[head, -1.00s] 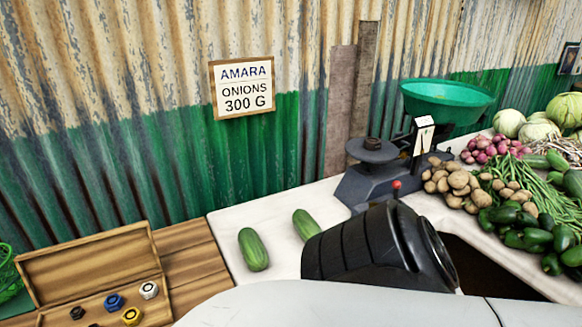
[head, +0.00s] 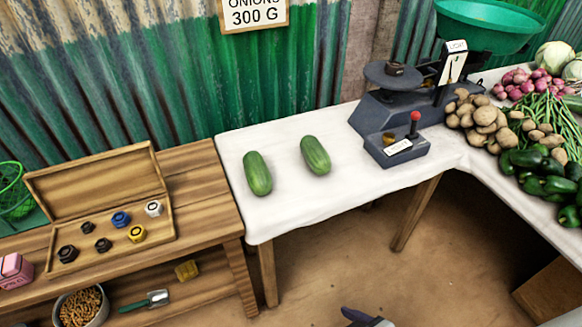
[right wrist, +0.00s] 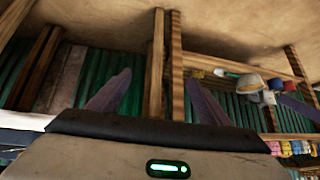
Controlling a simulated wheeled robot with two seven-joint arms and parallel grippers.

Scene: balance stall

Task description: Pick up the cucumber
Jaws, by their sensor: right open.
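Two green cucumbers lie apart on the white-covered table in the head view, a left one (head: 257,173) and a right one (head: 315,155). Nothing holds either of them. My right gripper (right wrist: 158,98) shows in the right wrist view with its two fingers spread and nothing between them. A small dark gripper part (head: 362,317) shows at the bottom edge of the head view, below and well apart from the cucumbers. My left gripper cannot be made out in either view.
The white table (head: 285,208) is clear around the cucumbers. A dark scale (head: 393,125) with a green pan (head: 487,25) stands to their right, beside potatoes (head: 480,118) and other vegetables. A wooden box of weights (head: 100,172) sits on the left bench (head: 195,180).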

